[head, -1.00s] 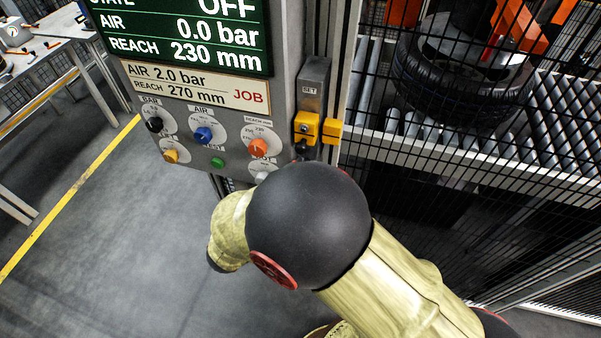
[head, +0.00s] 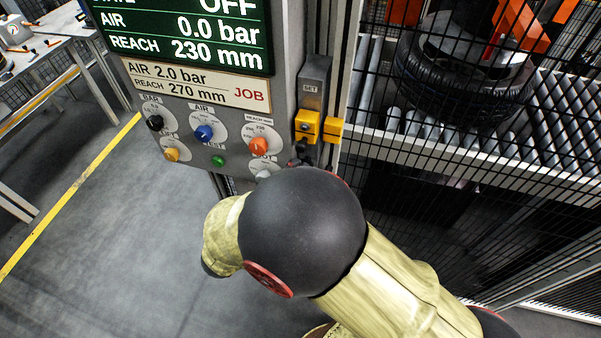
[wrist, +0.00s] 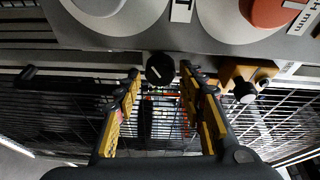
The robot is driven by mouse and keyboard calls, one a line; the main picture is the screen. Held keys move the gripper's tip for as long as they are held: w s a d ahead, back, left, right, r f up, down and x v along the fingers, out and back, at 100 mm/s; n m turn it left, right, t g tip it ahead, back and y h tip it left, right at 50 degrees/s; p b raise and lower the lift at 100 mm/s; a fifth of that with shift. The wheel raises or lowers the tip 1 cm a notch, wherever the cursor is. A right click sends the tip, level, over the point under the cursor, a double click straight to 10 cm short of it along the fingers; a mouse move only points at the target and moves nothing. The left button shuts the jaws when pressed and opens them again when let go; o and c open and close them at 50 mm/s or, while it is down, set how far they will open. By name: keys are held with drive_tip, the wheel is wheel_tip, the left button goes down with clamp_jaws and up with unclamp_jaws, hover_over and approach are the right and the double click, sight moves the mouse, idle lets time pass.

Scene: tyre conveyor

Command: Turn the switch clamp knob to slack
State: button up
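A small black knob with a white line (wrist: 160,69), which looks like the switch clamp knob, shows in the wrist view at the panel's edge. My gripper (wrist: 160,73) is open, with its two black-and-yellow fingers apart on either side of this knob. I see no clear contact; the left finger has a visible gap to it. In the head view a dark knob (head: 301,148) sits below the yellow switch (head: 307,125), close to my arm. My arm hides my gripper there. The yellow switch also shows right of the fingers in the wrist view (wrist: 240,72).
The control panel (head: 232,178) carries a blue knob (head: 204,133), an orange knob (head: 258,146), a green button (head: 218,161) and a pale knob (head: 264,175) near my arm. A mesh fence (head: 450,150) stands right, before a tyre (head: 455,85) on rollers. Open floor lies left.

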drive_tip(key=v, duration=1)
drive_tip(key=shift+a, duration=0.1)
